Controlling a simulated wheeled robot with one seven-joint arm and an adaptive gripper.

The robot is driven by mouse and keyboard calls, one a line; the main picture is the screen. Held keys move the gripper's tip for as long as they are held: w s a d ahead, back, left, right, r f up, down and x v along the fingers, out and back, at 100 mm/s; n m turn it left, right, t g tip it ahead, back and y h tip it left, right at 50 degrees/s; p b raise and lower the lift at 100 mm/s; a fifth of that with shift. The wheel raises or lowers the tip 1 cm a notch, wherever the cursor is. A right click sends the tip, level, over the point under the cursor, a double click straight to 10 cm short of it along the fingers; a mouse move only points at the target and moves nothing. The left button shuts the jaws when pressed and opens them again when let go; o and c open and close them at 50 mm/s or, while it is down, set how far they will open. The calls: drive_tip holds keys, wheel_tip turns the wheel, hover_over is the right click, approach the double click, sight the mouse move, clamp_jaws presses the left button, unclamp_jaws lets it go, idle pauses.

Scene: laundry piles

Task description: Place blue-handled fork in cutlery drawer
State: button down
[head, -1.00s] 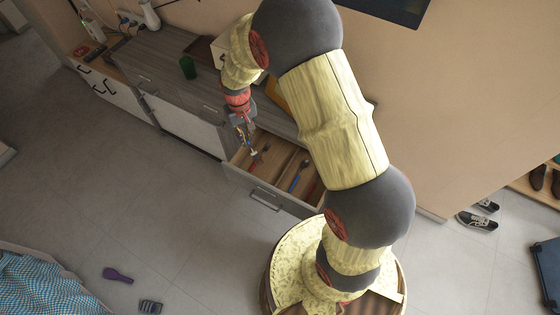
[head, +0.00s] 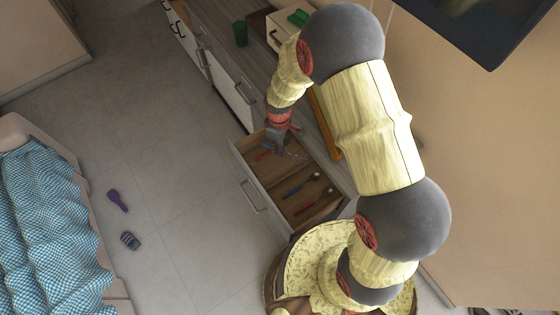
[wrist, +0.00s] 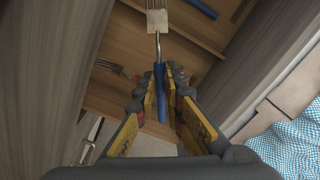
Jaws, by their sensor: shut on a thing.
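My gripper (wrist: 171,78) is shut on the blue handle of the blue-handled fork (wrist: 160,80), whose metal head points up in the wrist view. In the head view my gripper (head: 277,147) is over the far end of the open cutlery drawer (head: 249,178). The wrist view shows the drawer's wooden floor (wrist: 120,45) beyond the fork. Whether the fork touches the drawer is unclear.
The drawer holds a blue-handled piece (head: 293,191), a red-handled piece (head: 303,209) and other cutlery, with wooden dividers. A green cup (head: 240,33) stands on the counter. A purple brush-like object (head: 117,200) lies on the floor.

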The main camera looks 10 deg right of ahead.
sight(275, 167)
drive_tip(key=shift+s+a+f+n, duration=0.1)
drive_tip(key=shift+a+f+n, duration=0.1)
drive_tip(key=shift+f+n, duration=0.3)
drive_tip(key=shift+a+f+n, duration=0.2)
drive_tip(key=shift+f+n, duration=0.15)
drive_tip(key=shift+n, duration=0.15)
drive_tip(key=n, duration=0.3)
drive_tip(key=f+n, duration=0.1)
drive_tip(key=n, duration=0.2)
drive_tip(key=a+f+n, duration=0.1)
drive_tip(key=n, duration=0.2)
drive_tip(key=shift+w+a+f+n+b, duration=0.1)
drive_tip(key=shift+w+f+n+b, duration=0.05)
drive_tip(key=shift+w+n+b, duration=0.25)
wheel_tip(275, 167, down, 10)
drive_tip(key=b, duration=0.3)
drive_tip(key=shift+f, duration=0.1)
drive_tip(key=c, duration=1.9)
unclamp_jaws()
